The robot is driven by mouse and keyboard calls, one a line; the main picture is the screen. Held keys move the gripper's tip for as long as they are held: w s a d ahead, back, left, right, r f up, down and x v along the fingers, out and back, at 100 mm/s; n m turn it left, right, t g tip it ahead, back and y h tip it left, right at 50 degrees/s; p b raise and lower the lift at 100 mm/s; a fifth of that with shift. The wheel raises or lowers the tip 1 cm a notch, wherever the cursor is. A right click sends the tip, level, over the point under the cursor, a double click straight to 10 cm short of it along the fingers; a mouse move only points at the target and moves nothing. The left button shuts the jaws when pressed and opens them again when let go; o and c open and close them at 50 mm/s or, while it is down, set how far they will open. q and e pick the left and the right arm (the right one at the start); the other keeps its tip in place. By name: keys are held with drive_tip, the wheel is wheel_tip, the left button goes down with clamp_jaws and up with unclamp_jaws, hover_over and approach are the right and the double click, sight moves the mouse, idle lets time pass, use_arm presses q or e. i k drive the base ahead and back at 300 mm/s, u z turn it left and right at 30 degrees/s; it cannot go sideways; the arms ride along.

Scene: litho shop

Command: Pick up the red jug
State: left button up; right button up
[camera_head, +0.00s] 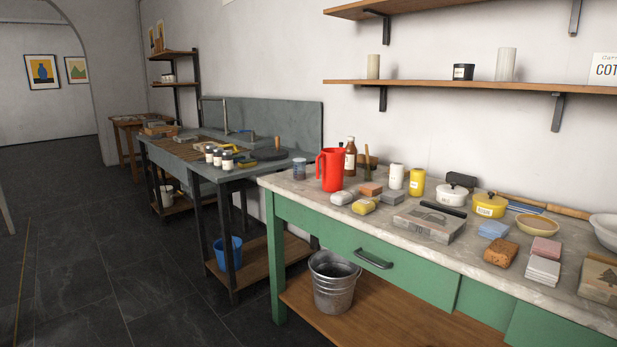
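A red jug (332,170) stands upright on the left end of the pale stone top (300,186) of a green workbench. Its handle points left. A brown bottle (350,157) stands close behind it on the right, and a small dark jar (299,168) stands to its left. Neither of my grippers shows in the head view.
White and yellow canisters (416,182), lidded pots, sponges and a boxed stone (430,222) crowd the bench to the right. A metal bucket (333,284) sits on the lower shelf. A grey sink table (225,172) stands beyond. The dark floor (110,280) at left is clear.

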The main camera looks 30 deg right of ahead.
sight(333, 159)
drive_tip(key=z, duration=0.6)
drive_tip(key=i, duration=0.6)
drive_tip(key=z, duration=0.55)
drive_tip(key=i, duration=0.85)
drive_tip(key=u, duration=0.35)
